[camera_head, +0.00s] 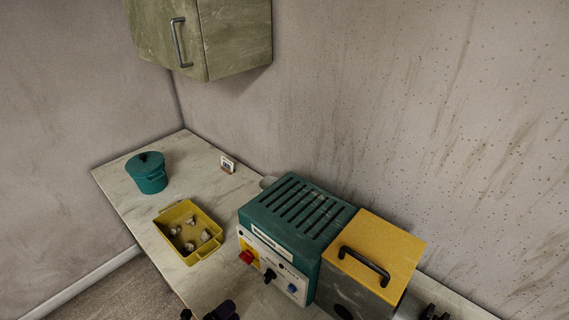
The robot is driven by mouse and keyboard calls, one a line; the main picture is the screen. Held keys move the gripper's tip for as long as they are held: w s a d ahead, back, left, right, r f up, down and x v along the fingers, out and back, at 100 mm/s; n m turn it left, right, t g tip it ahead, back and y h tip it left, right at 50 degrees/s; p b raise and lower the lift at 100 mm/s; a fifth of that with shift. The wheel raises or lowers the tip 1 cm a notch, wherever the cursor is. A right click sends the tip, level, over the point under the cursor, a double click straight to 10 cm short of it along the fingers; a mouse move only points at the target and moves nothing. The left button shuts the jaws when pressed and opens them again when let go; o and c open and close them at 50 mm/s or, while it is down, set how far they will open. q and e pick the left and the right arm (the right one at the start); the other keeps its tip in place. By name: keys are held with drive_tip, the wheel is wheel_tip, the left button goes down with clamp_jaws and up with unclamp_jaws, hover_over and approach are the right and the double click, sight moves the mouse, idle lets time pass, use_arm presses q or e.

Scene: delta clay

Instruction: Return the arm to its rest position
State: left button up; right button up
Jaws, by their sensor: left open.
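My left gripper (207,314) shows only in part at the bottom edge of the head view, as dark purple-black tips. Its tips are apart, and I see nothing held between them. It is in front of the counter, below the yellow tray and left of the teal machine. The rest of the left arm is cut off by the frame. I cannot make out my right gripper.
The counter (126,184) holds a teal lidded pot (147,178), a yellow tray (165,235) with several small pale lumps, a small card (228,164), a teal machine (290,215) and a yellow-topped box (385,245). A cabinet (225,40) hangs above. A dark shape (434,313) is cut off bottom right.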

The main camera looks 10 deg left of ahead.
use_arm(q)
drive_tip(key=n+y, duration=0.2)
drive_tip(key=n, duration=0.1)
drive_tip(key=shift+s+r+t, duration=0.2)
drive_tip(key=shift+s+t, duration=0.1)
drive_tip(key=shift+s, duration=0.05)
drive_tip(key=s+n+y, duration=0.1)
drive_tip(key=n+y, duration=0.1)
drive_tip(key=n, duration=0.1)
drive_tip(key=s+n+g+y, duration=0.1)
drive_tip(key=s+n, duration=0.1)
drive_tip(key=n, duration=0.1)
drive_tip(key=s+n+g+y, duration=0.1)
drive_tip(key=n+y, duration=0.1)
drive_tip(key=shift+s+a+f+n+y, duration=0.1)
drive_tip(key=shift+s+a+n+y, duration=0.2)
drive_tip(key=shift+a+n, duration=0.1)
drive_tip(key=s+d+r+n+g, duration=0.1)
drive_tip(key=s+n+g, duration=0.4)
drive_tip(key=s, duration=0.5)
drive_tip(key=s+d+r+n+g, duration=0.1)
drive_tip(key=s+d+n+g, duration=0.1)
drive_tip(key=s+n+g, duration=0.55)
wheel_tip(320, 180, up, 27)
drive_tip(key=s+m+t+p, duration=0.1)
drive_tip(key=s+m+p, duration=0.1)
drive_tip(key=p, duration=2.5)
drive_tip(key=shift+a+r+m+t+y, duration=0.15)
drive_tip(key=shift+a+m+t+y, duration=0.05)
drive_tip(key=shift+m+t+y, duration=0.15)
